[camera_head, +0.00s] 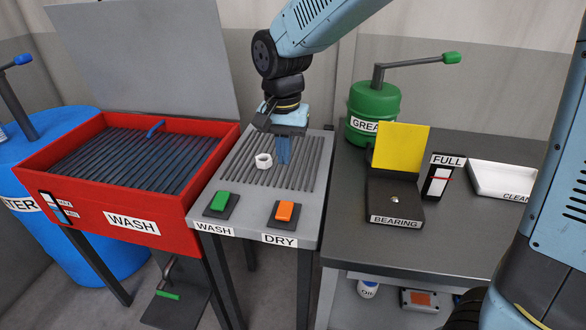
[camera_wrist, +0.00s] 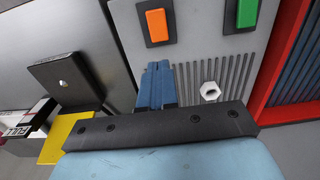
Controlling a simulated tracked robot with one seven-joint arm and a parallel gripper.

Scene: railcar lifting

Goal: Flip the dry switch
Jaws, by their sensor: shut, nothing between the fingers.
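The dry switch is an orange rocker (camera_head: 286,212) on a dark base, above the DRY label (camera_head: 280,239) at the front of the grey ribbed stand. It also shows at the top of the wrist view (camera_wrist: 157,25). My gripper (camera_head: 283,157) points down over the ribbed surface, behind the orange switch and apart from it. Its blue fingers (camera_wrist: 157,78) are together and hold nothing. In the wrist view the fingertips lie just short of the orange switch.
A green wash switch (camera_head: 220,202) sits left of the orange one. A white nut (camera_head: 263,161) lies on the ribs left of my gripper. The red wash basin (camera_head: 120,227) stands left; the dark bench (camera_head: 455,242) with the bearing box (camera_head: 394,199) stands right.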

